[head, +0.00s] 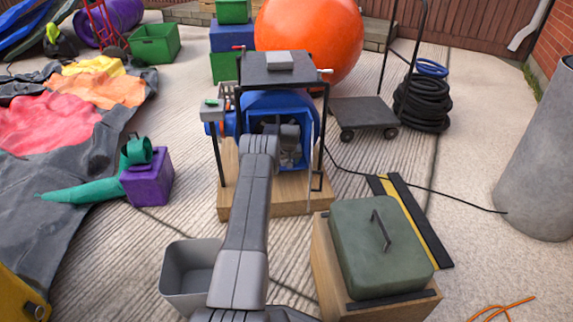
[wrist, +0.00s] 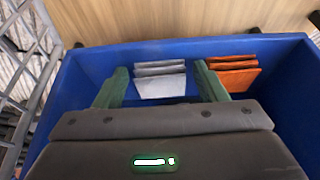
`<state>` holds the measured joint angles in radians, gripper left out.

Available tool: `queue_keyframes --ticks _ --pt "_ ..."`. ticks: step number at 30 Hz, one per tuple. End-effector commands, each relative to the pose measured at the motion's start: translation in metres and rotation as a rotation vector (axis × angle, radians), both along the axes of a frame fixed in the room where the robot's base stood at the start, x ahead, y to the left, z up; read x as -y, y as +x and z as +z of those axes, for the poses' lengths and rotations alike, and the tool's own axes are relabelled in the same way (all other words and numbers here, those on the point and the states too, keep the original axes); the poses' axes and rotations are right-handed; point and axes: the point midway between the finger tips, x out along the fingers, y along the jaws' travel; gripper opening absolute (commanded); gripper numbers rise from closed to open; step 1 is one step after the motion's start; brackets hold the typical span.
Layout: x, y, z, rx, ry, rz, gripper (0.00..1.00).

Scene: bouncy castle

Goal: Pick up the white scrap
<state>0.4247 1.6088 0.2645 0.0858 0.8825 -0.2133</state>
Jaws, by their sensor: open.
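A white scrap (wrist: 161,87), which looks like folded layers, stands in a blue bin (wrist: 85,62) in the wrist view. My gripper (wrist: 160,72) is open, with its green fingers on the left and right of the scrap. In the head view my gripper (head: 288,140) reaches into the blue housing, and the scrap cannot be made out there.
Folded orange scraps (wrist: 234,74) stand just right of the right finger in the same bin. A black stand (head: 283,75) with a grey block on top rises over the blue housing (head: 308,150). A green lidded case (head: 375,270) sits at front right, a grey bin (head: 187,275) at front left.

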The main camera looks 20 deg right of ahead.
Motion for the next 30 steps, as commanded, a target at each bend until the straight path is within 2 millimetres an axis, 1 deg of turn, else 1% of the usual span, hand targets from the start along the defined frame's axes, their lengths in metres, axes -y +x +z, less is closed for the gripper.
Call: queue_keyframes --ticks 6,11,12,20,23,26,30 --pt "0.0 0.001 0.001 0.001 0.0 0.0 0.65" --pt "0.0 0.0 0.001 0.001 0.0 0.0 0.34" --pt "0.0 0.0 0.001 0.001 0.0 0.0 0.32" --pt "0.0 0.0 0.001 0.001 0.0 0.0 0.32" --pt "0.0 0.001 0.006 0.001 0.0 0.0 0.32" --pt "0.0 0.001 0.02 0.002 -0.001 0.0 0.32" --pt "0.001 0.001 0.05 0.003 -0.002 0.0 0.32"
